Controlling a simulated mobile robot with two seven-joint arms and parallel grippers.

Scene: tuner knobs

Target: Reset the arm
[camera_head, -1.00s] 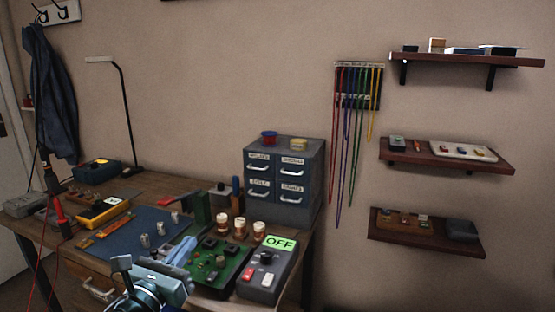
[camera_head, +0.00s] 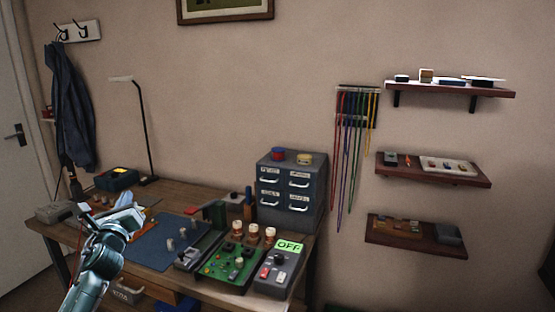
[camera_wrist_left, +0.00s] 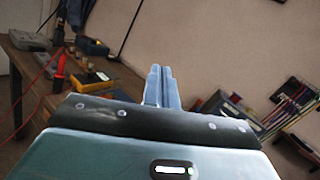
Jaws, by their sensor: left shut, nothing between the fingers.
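My left gripper (camera_head: 88,209) is raised over the left part of the workbench (camera_head: 155,270) in the head view, with its arm coming up from the bottom left. In the left wrist view its two blue fingers (camera_wrist_left: 163,88) are together, with nothing between them. It is apart from the grey box with the green OFF display (camera_head: 277,268) and the green circuit board (camera_head: 230,262), which stand to its right on the bench. My right gripper is not in view.
A blue mat (camera_head: 160,248) with several small metal knobs lies right of the gripper. A grey drawer cabinet (camera_head: 315,190) stands at the bench's back right. A thin lamp (camera_head: 144,125) rises behind. Red cables (camera_wrist_left: 35,92) hang near the bench's left side.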

